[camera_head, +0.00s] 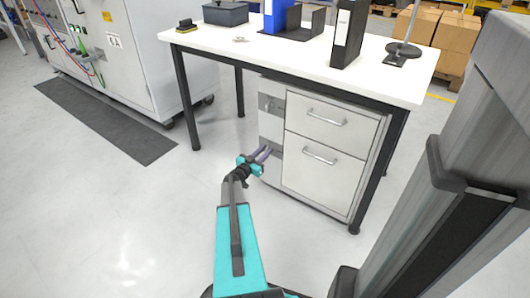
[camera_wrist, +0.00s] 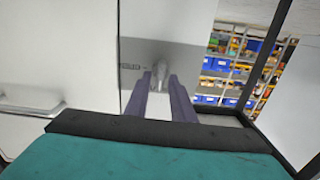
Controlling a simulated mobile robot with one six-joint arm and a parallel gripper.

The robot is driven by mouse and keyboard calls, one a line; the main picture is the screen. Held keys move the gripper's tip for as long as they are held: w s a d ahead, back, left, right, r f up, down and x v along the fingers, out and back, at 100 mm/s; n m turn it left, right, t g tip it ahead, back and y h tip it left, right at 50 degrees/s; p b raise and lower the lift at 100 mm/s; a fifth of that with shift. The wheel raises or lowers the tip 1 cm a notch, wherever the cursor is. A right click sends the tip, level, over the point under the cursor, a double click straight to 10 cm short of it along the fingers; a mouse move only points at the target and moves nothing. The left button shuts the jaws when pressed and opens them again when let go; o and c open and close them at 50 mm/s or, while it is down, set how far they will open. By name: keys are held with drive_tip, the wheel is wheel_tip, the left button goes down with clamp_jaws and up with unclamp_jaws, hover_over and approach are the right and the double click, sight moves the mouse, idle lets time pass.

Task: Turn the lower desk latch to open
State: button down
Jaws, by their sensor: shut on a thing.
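The desk (camera_head: 190,38) has a white drawer cabinet beneath it, with a narrow panel (camera_head: 270,126) left of the drawers. The lower latch sits on a grey plate at the bottom of this panel, mostly hidden by my gripper (camera_head: 267,152) in the head view. In the wrist view the latch (camera_wrist: 158,68) is a small grey knob between the fingertips of my gripper (camera_wrist: 160,84). The fingers are shut on it. The upper latch plate (camera_head: 270,103) is higher on the same panel, apart from my gripper. The latch's exact angle is hard to tell.
An upper drawer (camera_head: 325,118) and a lower drawer (camera_head: 318,178) are shut, with bar handles. A black desk leg (camera_head: 184,98) stands left of my gripper. Binders (camera_head: 348,32) stand on the desk. Floor left of the desk is clear around a dark mat (camera_head: 105,120).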

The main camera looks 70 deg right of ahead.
drive_tip(key=m+b, duration=0.1)
drive_tip(key=m, duration=0.5)
drive_tip(key=f+m+b, duration=0.1)
drive_tip(key=m+b, duration=0.1)
drive_tip(key=m, duration=0.3)
drive_tip(key=m+b, duration=0.2)
drive_tip(key=m, duration=0.4)
drive_tip(key=shift+s+a+f+m, duration=0.2)
drive_tip(key=shift+s+m, duration=0.1)
drive_tip(key=shift+s, duration=0.1)
drive_tip(key=shift+r, duration=0.1)
idle(0.3)
drive_tip(key=c, duration=1.8)
unclamp_jaws()
drive_tip(key=shift+c, duration=0.2)
